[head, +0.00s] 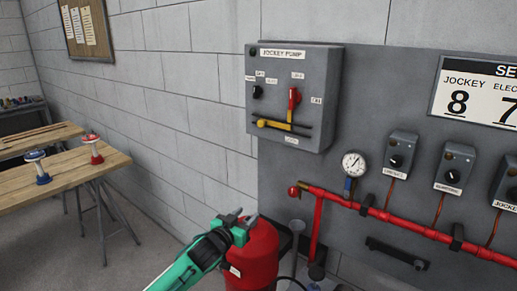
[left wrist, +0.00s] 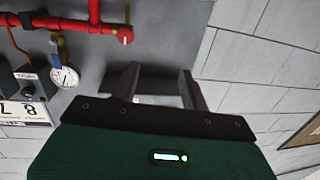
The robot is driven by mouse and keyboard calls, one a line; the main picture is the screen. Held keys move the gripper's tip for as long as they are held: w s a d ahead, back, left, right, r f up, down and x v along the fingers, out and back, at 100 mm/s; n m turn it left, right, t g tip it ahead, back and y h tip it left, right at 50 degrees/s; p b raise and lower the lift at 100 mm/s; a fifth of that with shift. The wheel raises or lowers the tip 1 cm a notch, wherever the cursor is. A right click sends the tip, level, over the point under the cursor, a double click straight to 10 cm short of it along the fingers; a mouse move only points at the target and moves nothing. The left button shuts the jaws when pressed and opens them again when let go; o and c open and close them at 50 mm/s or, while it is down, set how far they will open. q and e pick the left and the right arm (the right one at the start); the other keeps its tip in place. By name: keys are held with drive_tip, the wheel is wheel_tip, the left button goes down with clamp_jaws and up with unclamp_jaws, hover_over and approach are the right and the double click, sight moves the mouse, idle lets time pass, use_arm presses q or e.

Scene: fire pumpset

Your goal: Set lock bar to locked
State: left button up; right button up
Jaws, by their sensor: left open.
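The grey JOCKEY PUMP box (head: 310,75) is on the wall panel in the head view. A red handle (head: 294,98) with a yellow lower part stands upright on its front. The yellow lock bar (head: 275,124) lies across a dark horizontal slot below, with a rounded knob at its left end. The handle's lower end meets or overlaps the bar. My left gripper (head: 239,217) is below and left of the box, well apart from the bar. In the left wrist view its fingers (left wrist: 160,88) are spread and empty. The box is not in that view. My right gripper is not in view.
A red pipe (head: 400,221) runs along the panel, with a gauge (head: 354,163) above it. A red cylinder (head: 257,256) stands close behind my left gripper. Small switch boxes (head: 402,151) are at right. A wooden table (head: 85,172) is at left. The space before the box looks clear.

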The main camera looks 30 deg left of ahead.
use_arm(q)
drive_tip(key=w+a+r+t, duration=0.3)
drive_tip(key=a+r, duration=0.1)
drive_tip(key=r, duration=0.5)
drive_tip(key=m+t+h, duration=0.2)
drive_tip(key=h, duration=0.1)
approach(260, 124)
drive_tip(key=shift+n, duration=0.3)
drive_tip(key=p+x, duration=0.5)
drive_tip(key=x, duration=0.2)
drive_tip(key=shift+w+r+p, duration=0.25)
drive_tip(key=shift+w+p, duration=0.05)
drive_tip(key=shift+w, duration=0.05)
drive_tip(key=shift+w+r, duration=0.15)
drive_tip(key=shift+w, duration=0.5)
clamp_jaws()
